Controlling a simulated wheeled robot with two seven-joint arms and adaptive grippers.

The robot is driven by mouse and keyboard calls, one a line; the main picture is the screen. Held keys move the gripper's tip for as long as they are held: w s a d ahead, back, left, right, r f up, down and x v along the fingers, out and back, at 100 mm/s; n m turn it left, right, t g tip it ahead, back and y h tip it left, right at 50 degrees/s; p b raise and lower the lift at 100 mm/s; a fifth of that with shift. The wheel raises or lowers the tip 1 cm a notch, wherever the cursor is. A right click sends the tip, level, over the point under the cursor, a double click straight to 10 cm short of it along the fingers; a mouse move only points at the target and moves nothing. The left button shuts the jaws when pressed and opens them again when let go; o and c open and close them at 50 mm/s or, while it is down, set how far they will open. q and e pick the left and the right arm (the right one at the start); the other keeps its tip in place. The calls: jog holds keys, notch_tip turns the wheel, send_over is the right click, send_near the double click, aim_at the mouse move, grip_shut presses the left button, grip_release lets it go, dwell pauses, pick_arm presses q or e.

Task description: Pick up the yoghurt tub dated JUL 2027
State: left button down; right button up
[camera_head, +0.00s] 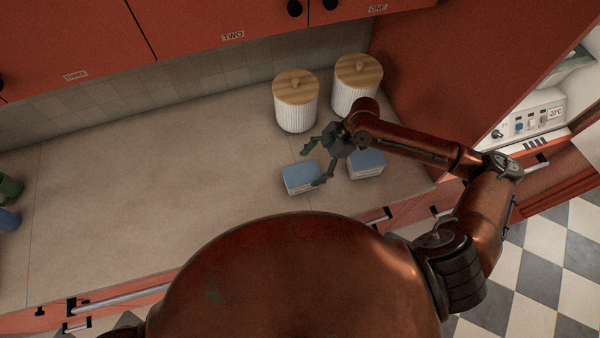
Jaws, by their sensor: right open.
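Two small white tubs with blue lids stand on the counter. The left tub (298,180) is below the fingers of my right gripper (314,165), and the right tub (367,166) is partly covered by my right wrist. No date can be read on either tub, so I cannot tell which one is JUL 2027. My right gripper is open, its fingers pointing left, one beyond the left tub and one near its right side. Contact with the tub cannot be told. My left gripper is not in view.
Two white ribbed canisters with wooden lids (295,112) (347,98) stand behind the tubs. Red cabinets labelled ONE, TWO and THREE hang above. A red panel (440,70) closes the right side. Green and blue items (9,186) sit far left.

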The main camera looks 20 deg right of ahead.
aim_at(302, 177)
jog(key=shift+s+x, duration=0.25)
jog(key=shift+x, duration=0.95)
jog(key=x, duration=0.3)
jog(key=p+x, duration=0.1)
jog(key=shift+w+d+f, duration=0.15)
jog(key=shift+w+f, duration=0.1)
jog(key=shift+f, duration=0.05)
jog(key=shift+s+f, duration=0.1)
jog(key=shift+f, duration=0.05)
jog(key=c, duration=0.7)
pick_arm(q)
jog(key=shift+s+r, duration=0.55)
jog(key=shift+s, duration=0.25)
pick_arm(e)
jog(key=c, duration=1)
